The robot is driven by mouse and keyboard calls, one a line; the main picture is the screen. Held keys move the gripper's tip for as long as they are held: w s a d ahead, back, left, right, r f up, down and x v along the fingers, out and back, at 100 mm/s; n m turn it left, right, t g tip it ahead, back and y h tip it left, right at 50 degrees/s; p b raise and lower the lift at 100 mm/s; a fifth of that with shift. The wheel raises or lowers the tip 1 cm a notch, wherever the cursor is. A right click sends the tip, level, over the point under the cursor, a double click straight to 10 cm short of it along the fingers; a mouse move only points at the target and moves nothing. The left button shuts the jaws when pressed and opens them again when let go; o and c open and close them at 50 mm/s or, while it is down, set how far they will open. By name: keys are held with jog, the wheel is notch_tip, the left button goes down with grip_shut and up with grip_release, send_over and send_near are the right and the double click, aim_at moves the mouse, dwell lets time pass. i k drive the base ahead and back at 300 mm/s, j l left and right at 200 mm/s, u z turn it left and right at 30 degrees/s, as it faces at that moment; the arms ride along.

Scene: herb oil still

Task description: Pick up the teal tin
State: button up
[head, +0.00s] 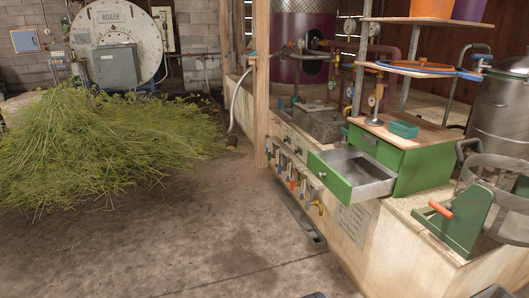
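A small teal tin (404,129), rectangular and open-topped, sits on the wooden top of a green cabinet (414,164) on the right. It stands near the cabinet's front part, behind an open drawer (358,170). The drawer is pulled out to the left, and its metal inside looks empty. My gripper does not show in this view, so its state and its distance from the tin cannot be seen.
A wooden shelf (420,70) on posts overhangs the cabinet. A green stand with an orange handle (440,209) is at the right, near a metal drum (500,105). A large heap of herbs (95,150) covers the left. Concrete floor (190,250) is clear in front.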

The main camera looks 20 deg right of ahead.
aim_at(406, 130)
jog(key=z, duration=1.35)
